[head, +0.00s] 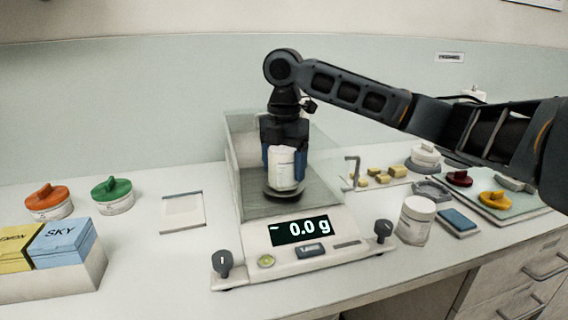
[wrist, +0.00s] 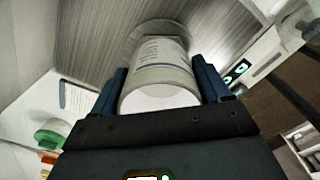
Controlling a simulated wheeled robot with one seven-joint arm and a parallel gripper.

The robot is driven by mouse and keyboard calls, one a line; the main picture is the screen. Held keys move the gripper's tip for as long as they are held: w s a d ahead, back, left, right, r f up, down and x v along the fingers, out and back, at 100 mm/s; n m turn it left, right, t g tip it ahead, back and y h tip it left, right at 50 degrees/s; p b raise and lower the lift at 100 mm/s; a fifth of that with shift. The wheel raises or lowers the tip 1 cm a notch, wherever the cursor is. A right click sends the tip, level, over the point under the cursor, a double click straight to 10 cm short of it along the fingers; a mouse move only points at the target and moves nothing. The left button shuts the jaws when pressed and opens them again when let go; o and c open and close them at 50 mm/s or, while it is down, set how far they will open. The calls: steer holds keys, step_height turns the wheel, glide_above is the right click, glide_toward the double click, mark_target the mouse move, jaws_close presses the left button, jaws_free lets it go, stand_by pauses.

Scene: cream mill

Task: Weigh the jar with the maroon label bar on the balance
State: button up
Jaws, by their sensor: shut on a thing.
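My gripper (head: 284,160) is shut on a white jar (head: 283,172), with its dark blue fingers on either side. The jar is upright over the round pan (head: 284,196) of the balance (head: 290,254); I cannot tell whether it touches the pan. In the wrist view the held jar (wrist: 160,77) shows printed text, but no maroon bar is visible. The balance display (head: 300,229) reads 0.0 g with a dash at its left. Another white jar (head: 416,221) stands right of the balance, and no maroon bar shows on it.
Clear shield walls (head: 237,165) surround the pan. Orange (head: 47,197) and green (head: 112,190) lidded pots, a white tile (head: 183,211) and a box of yellow and blue packets (head: 62,247) are left. A blue pad (head: 458,221), brass blocks (head: 380,176) and a tray with coloured lids (head: 500,203) are right.

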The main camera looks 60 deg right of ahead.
steer(key=shift+f, duration=0.15)
steer(key=o, duration=1.1)
steer(key=shift+c, duration=0.2)
step_height(320, 180, up, 8)
